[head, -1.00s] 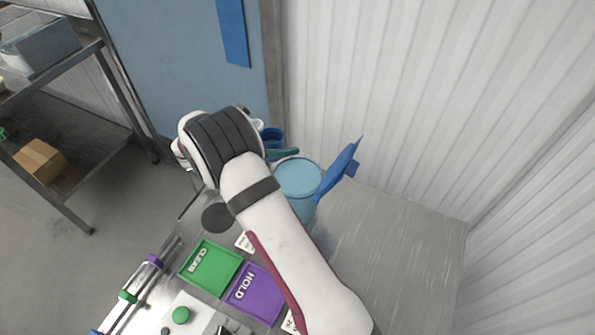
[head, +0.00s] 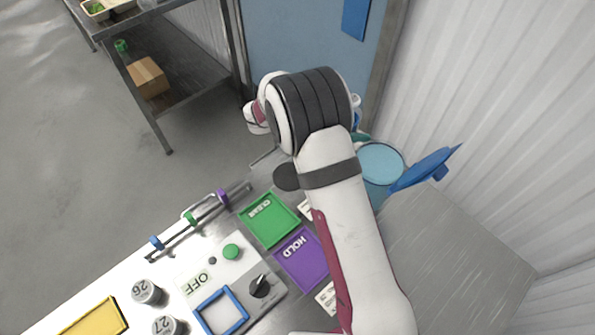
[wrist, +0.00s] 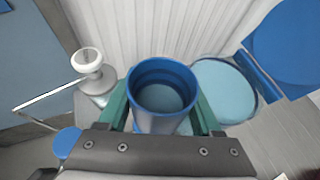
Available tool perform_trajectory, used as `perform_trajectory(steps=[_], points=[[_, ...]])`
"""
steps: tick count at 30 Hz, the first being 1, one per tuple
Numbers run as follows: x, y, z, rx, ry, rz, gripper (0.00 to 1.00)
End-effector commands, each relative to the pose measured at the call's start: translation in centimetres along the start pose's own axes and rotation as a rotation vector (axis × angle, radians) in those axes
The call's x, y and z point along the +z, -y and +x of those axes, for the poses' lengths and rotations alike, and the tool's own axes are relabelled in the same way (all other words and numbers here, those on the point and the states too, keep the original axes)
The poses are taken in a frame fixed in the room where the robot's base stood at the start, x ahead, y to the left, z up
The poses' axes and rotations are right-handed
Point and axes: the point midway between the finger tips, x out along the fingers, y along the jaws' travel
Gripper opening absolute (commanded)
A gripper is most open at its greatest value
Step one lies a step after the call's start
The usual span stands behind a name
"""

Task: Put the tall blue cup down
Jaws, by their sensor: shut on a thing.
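The tall blue cup (wrist: 160,124) is upright between the green fingers of my gripper (wrist: 162,100) in the wrist view. The fingers are shut on its sides, and I look down into its open mouth. Whether its base touches anything below is hidden. In the head view my arm covers the fingers and nearly all of the cup.
A light blue round container (head: 381,163) with its blue lid (head: 427,169) open stands right of the cup. A white-topped dispenser (wrist: 88,62) stands to its left. Green CLEAR (head: 269,221) and purple HOLD (head: 302,259) trays lie in front. Bare counter (head: 455,250) lies at right.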

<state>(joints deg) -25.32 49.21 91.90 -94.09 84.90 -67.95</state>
Motion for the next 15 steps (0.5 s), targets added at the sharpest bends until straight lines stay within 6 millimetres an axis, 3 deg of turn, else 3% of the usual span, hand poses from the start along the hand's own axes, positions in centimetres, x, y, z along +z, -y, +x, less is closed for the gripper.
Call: perform_trajectory(steps=[1, 9, 15], points=[[-0.1, 4.8, -2.0, -0.194, 0.071, 0.105, 0.04], [-6.1, -1.0, -7.4, 0.119, 0.075, -0.034, 0.00], [-8.4, -2.6, -10.0, 0.282, 0.073, -0.088, 0.00]])
